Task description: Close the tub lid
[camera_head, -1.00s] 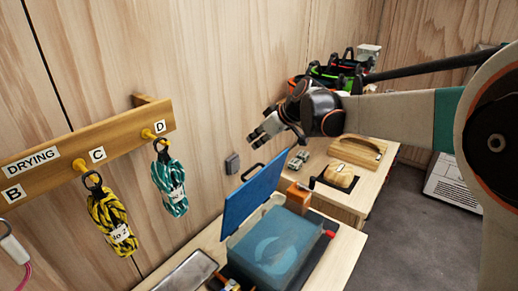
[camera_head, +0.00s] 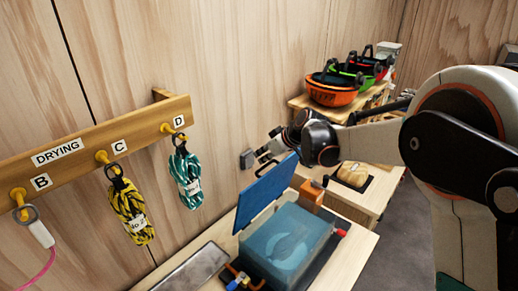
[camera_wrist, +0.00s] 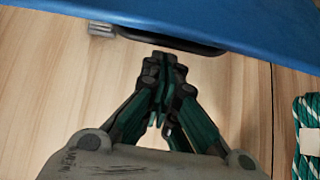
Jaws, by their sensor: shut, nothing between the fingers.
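The tub (camera_head: 285,243) is a translucent blue box on the bench, with a pale curved shape visible inside. Its blue lid (camera_head: 267,193) stands raised, tilted up along the tub's wall side. My gripper (camera_head: 262,152) is shut and empty, at the lid's upper edge on the wall side in the head view. In the wrist view the closed fingers (camera_wrist: 163,70) point toward the dark handle (camera_wrist: 165,38) on the edge of the blue lid (camera_wrist: 220,20). I cannot tell whether they touch it.
A wooden rail holds a yellow rope (camera_head: 130,212) and a teal rope (camera_head: 187,178); the teal rope also shows in the wrist view (camera_wrist: 308,115). A grey tray (camera_head: 192,270) and an orange block (camera_head: 311,194) flank the tub. Helmets (camera_head: 335,85) sit on a shelf behind.

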